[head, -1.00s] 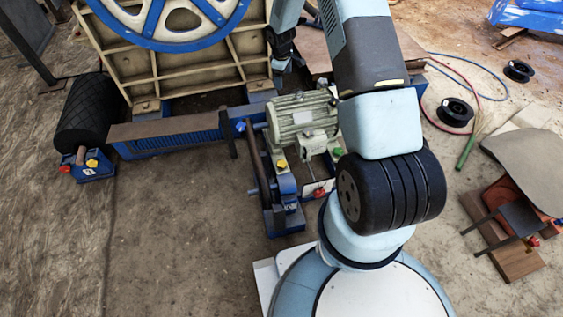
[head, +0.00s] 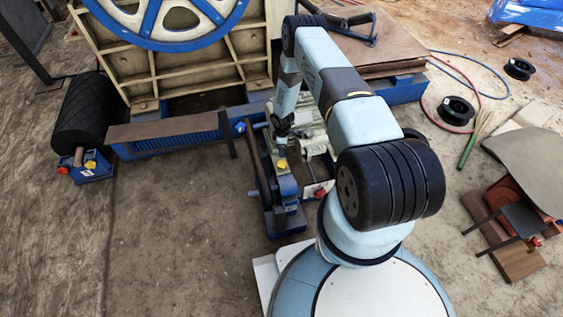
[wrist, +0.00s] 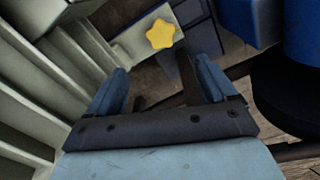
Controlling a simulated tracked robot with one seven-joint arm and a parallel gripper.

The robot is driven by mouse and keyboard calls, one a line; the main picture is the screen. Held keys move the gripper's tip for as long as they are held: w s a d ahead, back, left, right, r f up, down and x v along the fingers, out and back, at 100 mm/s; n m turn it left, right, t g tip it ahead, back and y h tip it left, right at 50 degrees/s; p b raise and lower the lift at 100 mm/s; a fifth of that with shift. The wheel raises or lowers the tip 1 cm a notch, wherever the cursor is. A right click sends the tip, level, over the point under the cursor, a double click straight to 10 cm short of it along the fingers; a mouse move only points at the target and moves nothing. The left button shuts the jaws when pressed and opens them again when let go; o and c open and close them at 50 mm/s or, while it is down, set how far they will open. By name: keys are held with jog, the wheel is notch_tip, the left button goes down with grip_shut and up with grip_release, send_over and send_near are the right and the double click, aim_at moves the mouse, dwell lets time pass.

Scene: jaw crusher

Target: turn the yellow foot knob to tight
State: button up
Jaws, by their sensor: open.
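The yellow foot knob (head: 282,164) sits at the near foot of the grey-green motor (head: 311,112) in the head view. In the wrist view the knob (wrist: 160,34) is a star-shaped yellow head on a pale plate. My gripper (head: 282,142) is above and just beyond the knob in the head view, over the motor's left side. In the wrist view my gripper (wrist: 162,68) has its two blue fingers spread apart with nothing between them. The knob shows ahead of the gap between the fingertips, apart from both. My arm hides part of the motor.
A red knob (head: 320,193) is at the motor base's right. Another yellow knob (head: 90,164) is on the blue bracket by the black roller (head: 84,112). The blue-rimmed flywheel (head: 168,18) stands behind. A dark bar (head: 258,165) runs left of the motor.

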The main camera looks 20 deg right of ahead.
aim_at(282, 164)
notch_tip(282, 164, down, 15)
jog(key=shift+a+r, duration=0.1)
jog(key=shift+r, duration=0.05)
dwell(0.7)
jog(key=c, duration=1.1)
jog(key=shift+o, duration=0.2)
